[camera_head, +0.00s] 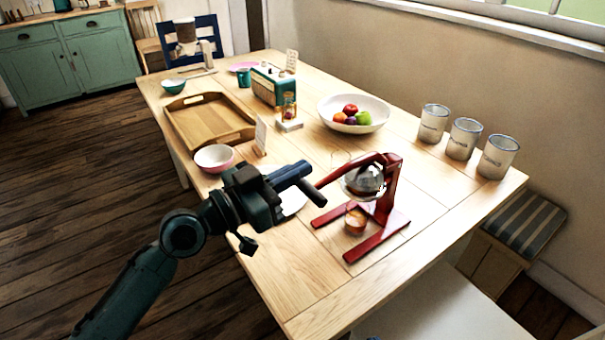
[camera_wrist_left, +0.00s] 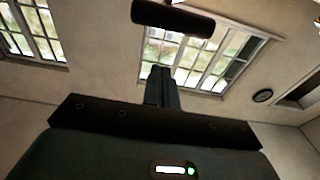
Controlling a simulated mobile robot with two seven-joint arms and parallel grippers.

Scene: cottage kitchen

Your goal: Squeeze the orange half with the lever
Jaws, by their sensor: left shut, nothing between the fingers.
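The red lever press (camera_head: 385,208) stands on the near part of the wooden table, with a metal squeezing head (camera_head: 362,181) under its arm. Its lever slopes down to the left and ends in a dark handle (camera_head: 311,194). A small glass with orange colour in it (camera_head: 355,221) stands between the press's feet. I cannot make out the orange half. My left gripper (camera_head: 305,168) is shut and empty, close to the handle. In the left wrist view, a dark cylinder (camera_wrist_left: 172,18), apparently the handle, lies beyond the shut fingertips (camera_wrist_left: 160,75), with a visible gap. My right gripper is out of view.
A pink-and-white bowl (camera_head: 214,157), wooden tray (camera_head: 208,122) and small card (camera_head: 260,137) stand behind my left gripper. A fruit bowl (camera_head: 336,104) and three canisters (camera_head: 464,138) stand farther back and right. A plate (camera_head: 293,203) is partly hidden by my gripper. The near table corner is clear.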

